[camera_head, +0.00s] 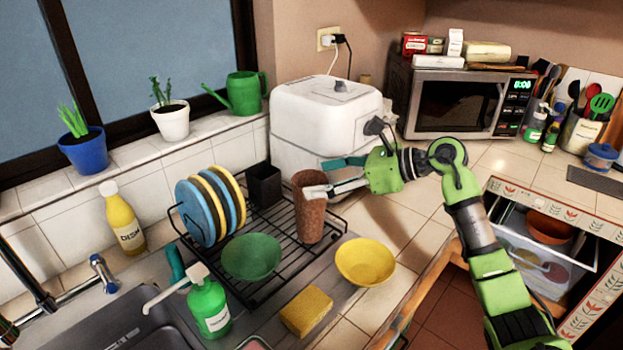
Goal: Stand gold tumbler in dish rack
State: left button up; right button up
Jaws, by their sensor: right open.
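The tumbler (310,218) looks brown-gold and speckled. It stands upright at the right end of the black wire dish rack (284,268), with its wider end up. My right gripper (314,178) is open at the tumbler's upper part, coming from the right. One finger lies across the front of the tumbler near the rim, and the other is behind it at about rim height. Whether either finger touches it I cannot tell. The tumbler's base appears to be down among the rack wires.
The rack also holds blue and yellow plates (200,212), a black cup (264,186) and a green bowl (252,257). A yellow bowl (365,262), a sponge (306,311) and a green soap bottle (209,308) stand close by. A white appliance (325,125) is behind.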

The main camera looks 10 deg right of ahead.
jog(key=v, duration=0.9)
jog(key=shift+b, duration=0.35)
